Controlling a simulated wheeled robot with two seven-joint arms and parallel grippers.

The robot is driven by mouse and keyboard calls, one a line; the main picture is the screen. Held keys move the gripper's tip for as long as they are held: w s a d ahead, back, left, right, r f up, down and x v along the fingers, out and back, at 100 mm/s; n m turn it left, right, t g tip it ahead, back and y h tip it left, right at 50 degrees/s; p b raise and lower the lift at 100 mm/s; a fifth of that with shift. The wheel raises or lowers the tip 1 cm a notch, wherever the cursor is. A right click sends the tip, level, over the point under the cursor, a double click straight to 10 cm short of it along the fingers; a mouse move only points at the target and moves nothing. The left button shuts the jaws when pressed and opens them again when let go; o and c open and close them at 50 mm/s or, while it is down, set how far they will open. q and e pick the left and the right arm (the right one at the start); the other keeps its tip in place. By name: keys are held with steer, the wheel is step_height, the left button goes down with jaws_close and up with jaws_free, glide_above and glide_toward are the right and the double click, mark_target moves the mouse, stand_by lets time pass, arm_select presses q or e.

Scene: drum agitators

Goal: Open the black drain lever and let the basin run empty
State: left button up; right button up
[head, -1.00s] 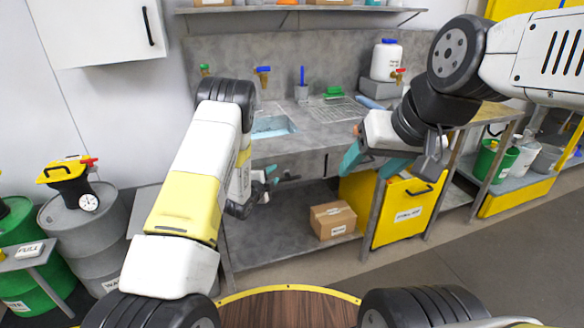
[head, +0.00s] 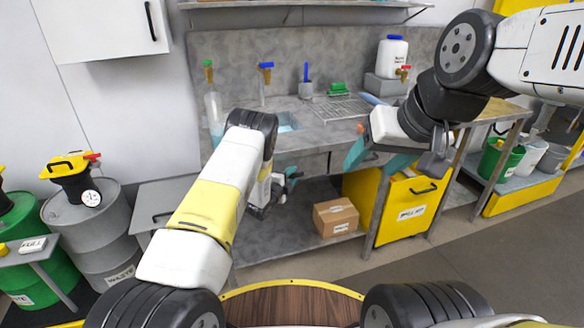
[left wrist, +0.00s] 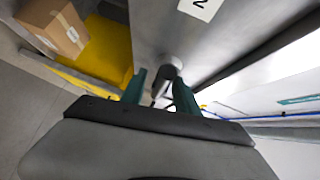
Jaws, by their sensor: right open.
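The sink basin (head: 287,122) in the grey counter shows pale blue water at its right part; my left arm hides the rest. My left gripper (head: 290,177) is below the counter front, under the basin. In the left wrist view its two teal fingers (left wrist: 160,92) are apart. A grey drain pipe end (left wrist: 171,66) shows just beyond and between them, with a thin dark piece, perhaps the black drain lever (left wrist: 156,94), below it. Contact cannot be told. My right gripper (head: 376,160) is open and empty in front of the counter.
A cardboard box (head: 336,217) sits on the lower shelf beside a yellow cabinet (head: 408,208). Grey waste drum (head: 92,235) and green drum (head: 25,250) stand at left. A drying rack (head: 345,108) and white jug (head: 392,52) are on the counter.

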arm_select(q)
jaws_close()
stand_by(0.4)
steer(key=shift+f+n+t+h, duration=0.1)
steer(key=shift+n+t+h, duration=0.5)
steer(key=shift+n+t, duration=0.55)
steer(key=n+t, duration=0.3)
steer(key=n, duration=0.1)
steer(key=shift+s, duration=0.1)
steer(key=n+t+y, duration=0.2)
steer(key=n+t, duration=0.2)
steer(key=n, duration=0.2)
steer(key=shift+n+t+y, duration=0.75)
steer(key=shift+n+y, duration=0.95)
steer(key=shift+n, duration=0.2)
steer(key=shift+n+t+y, duration=0.7)
steer(key=shift+n+y, duration=1)
steer(key=shift+n, duration=0.45)
